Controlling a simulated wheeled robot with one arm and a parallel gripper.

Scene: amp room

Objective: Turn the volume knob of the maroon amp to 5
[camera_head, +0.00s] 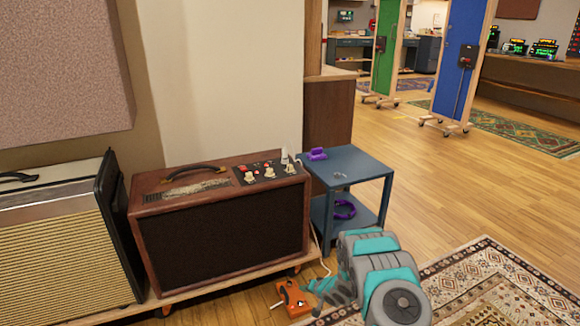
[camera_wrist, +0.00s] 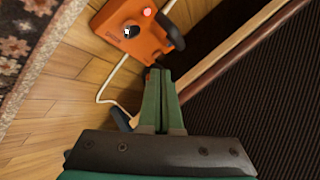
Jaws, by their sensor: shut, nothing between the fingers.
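The maroon amp (camera_head: 160,192) stands on a low wooden platform in the head view. It has a dark grille front and a black handle on top. Its top control panel (camera_head: 258,175) carries several pale knobs and small red lights; the knob markings are too small to read. My gripper (camera_head: 312,284) is low in front of the amp's right end, well below the panel. In the wrist view my gripper (camera_wrist: 158,72) is shut with its green fingers together and empty. The amp's dark grille (camera_wrist: 265,85) fills the right side there; the panel is out of that view.
An orange pedal (camera_head: 292,297) lies on the floor by my gripper and also shows in the wrist view (camera_wrist: 118,38), with cables. A cream amp (camera_head: 55,240) stands left. A blue side table (camera_head: 355,165) holding purple items stands right. A patterned rug (camera_head: 480,285) lies front right.

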